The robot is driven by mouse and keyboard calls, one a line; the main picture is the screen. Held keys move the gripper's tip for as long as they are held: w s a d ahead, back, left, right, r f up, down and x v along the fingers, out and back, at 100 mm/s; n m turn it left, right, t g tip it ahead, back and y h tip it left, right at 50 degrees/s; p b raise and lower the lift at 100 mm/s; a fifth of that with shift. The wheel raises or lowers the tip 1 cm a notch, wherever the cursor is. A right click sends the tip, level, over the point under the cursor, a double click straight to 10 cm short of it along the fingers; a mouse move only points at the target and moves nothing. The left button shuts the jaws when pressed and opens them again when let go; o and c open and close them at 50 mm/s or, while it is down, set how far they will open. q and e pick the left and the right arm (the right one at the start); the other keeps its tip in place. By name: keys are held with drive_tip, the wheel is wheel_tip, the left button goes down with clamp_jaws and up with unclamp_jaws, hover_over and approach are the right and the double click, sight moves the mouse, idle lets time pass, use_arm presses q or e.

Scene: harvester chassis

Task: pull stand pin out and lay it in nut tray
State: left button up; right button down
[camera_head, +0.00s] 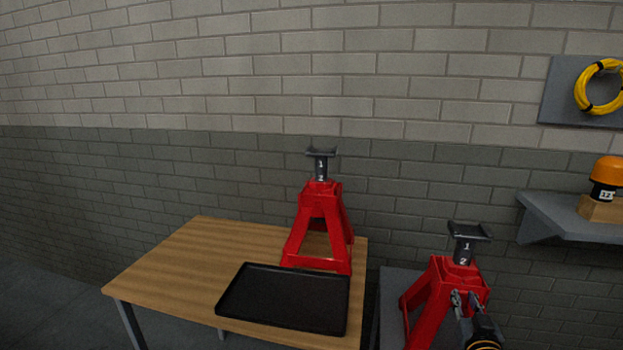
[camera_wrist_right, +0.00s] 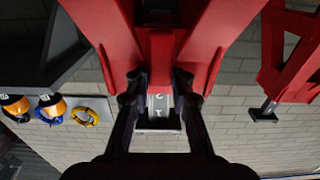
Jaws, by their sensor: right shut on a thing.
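A red jack stand (camera_head: 437,295) with a dark numbered post (camera_head: 463,250) stands at the lower right in the head view. My right gripper (camera_head: 466,299) is in front of its upper body, and it also shows in the right wrist view (camera_wrist_right: 158,82). Its fingers are shut at the stand's collar, on what I take to be the stand pin; the pin is too dark and covered to make out clearly. The nut tray, a black shallow tray (camera_head: 285,297), lies on the wooden table and looks empty. My left gripper is not in view.
A second red jack stand (camera_head: 320,225) stands on the wooden table (camera_head: 185,270) behind the tray. The table's left part is clear. A grey shelf (camera_head: 560,225) with an orange beacon (camera_head: 607,171) and a yellow cable coil (camera_head: 600,87) are at the right wall.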

drive_tip(key=v, duration=1)
drive_tip(key=s+d+f+g+h+p, duration=0.1)
drive_tip(key=s+f+g, duration=0.3)
drive_tip(key=f, duration=0.3)
drive_tip(key=s+d+f+g+h, duration=0.1)
drive_tip(key=s+f+g, duration=0.25)
drive_tip(key=f, duration=0.45)
wheel_tip(320, 180, up, 12)
drive_tip(key=p, duration=1.1)
drive_tip(key=shift+g+p, duration=0.35)
drive_tip(key=shift+p, duration=0.05)
drive_tip(key=shift+w+d+f+m, duration=0.1)
drive_tip(key=shift+d+m, duration=0.05)
drive_tip(key=shift+m, duration=0.15)
